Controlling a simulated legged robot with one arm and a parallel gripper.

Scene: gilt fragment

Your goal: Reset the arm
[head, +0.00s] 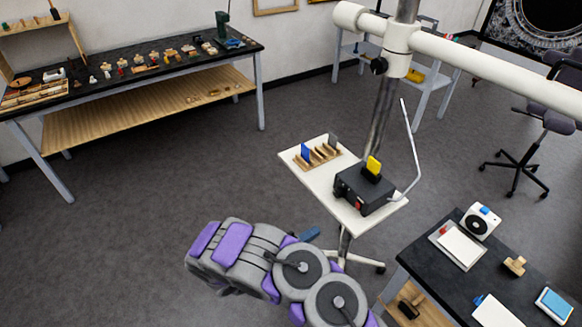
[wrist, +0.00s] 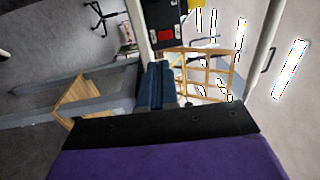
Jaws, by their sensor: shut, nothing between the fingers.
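My arm (head: 270,265), grey with purple panels, is folded in the lower middle of the head view. My gripper (wrist: 158,84) shows in the wrist view as two dark blue fingers side by side, shut and empty. In the head view only a small blue part of my gripper (head: 310,234) shows past the arm, in front of the white stand table. The rest of it is hidden behind the arm.
A white stand table (head: 365,224) holds a black box (head: 361,194) with a yellow piece and a wooden rack (head: 318,157). A dark-topped table (head: 412,253) with several items stands at the lower right. A long workbench (head: 150,73) stands at the back left. Grey floor between is clear.

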